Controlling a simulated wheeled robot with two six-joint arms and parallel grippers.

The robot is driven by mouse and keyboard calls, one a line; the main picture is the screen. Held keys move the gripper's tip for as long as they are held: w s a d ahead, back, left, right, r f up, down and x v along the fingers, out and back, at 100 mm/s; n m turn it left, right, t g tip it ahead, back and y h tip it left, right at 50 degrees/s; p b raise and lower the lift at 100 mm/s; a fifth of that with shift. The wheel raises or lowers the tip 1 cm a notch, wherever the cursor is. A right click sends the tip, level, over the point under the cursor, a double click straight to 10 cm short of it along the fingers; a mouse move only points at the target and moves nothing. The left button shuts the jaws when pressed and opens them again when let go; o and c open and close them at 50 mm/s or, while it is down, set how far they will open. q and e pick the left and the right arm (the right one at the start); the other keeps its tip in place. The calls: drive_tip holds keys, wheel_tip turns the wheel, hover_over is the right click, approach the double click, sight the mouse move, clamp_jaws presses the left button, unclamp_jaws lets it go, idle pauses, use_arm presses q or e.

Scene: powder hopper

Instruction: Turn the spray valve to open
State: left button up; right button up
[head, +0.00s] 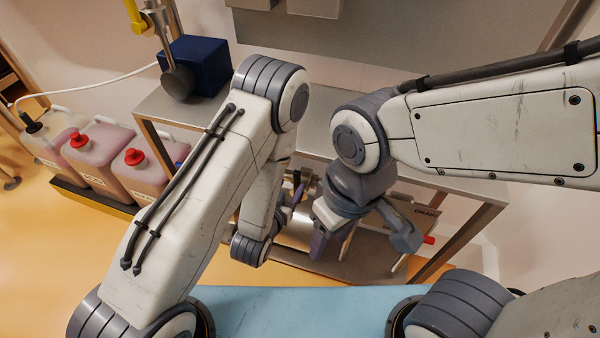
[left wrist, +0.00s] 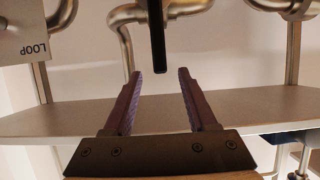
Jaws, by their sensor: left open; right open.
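A black lever (left wrist: 158,38) hangs down in the left wrist view, with its tip between the fingertips. It looks like a valve handle, but no label on it shows, so I cannot tell whether it is the spray valve. My left gripper (left wrist: 160,73) is open around the lever's tip, with no visible contact. In the head view my left gripper (head: 291,204) is partly hidden by its own arm, below the steel bench top. My right gripper (head: 333,244) is open and empty, lower and to the right.
Bent steel pipes (left wrist: 124,40) and a LOOP sign (left wrist: 22,42) surround the lever. A DRAIN label (head: 426,212) and red handle (head: 429,240) are right of my right gripper. Jugs with red caps (head: 100,155) stand left. A blue box (head: 200,65) sits on the steel bench (head: 180,108).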

sight(296, 179)
use_arm(q)
drive_tip(key=b+x, duration=0.3)
drive_tip(key=shift+f, duration=0.2)
drive_tip(key=b+x, duration=0.2)
drive_tip(key=b, duration=0.6)
drive_tip(key=shift+w+d+f+b, duration=0.1)
drive_tip(key=shift+w+b, duration=0.1)
drive_tip(key=shift+b, duration=0.1)
drive_tip(key=x, duration=0.4)
drive_tip(key=shift+w, duration=0.3)
clamp_jaws()
idle(0.5)
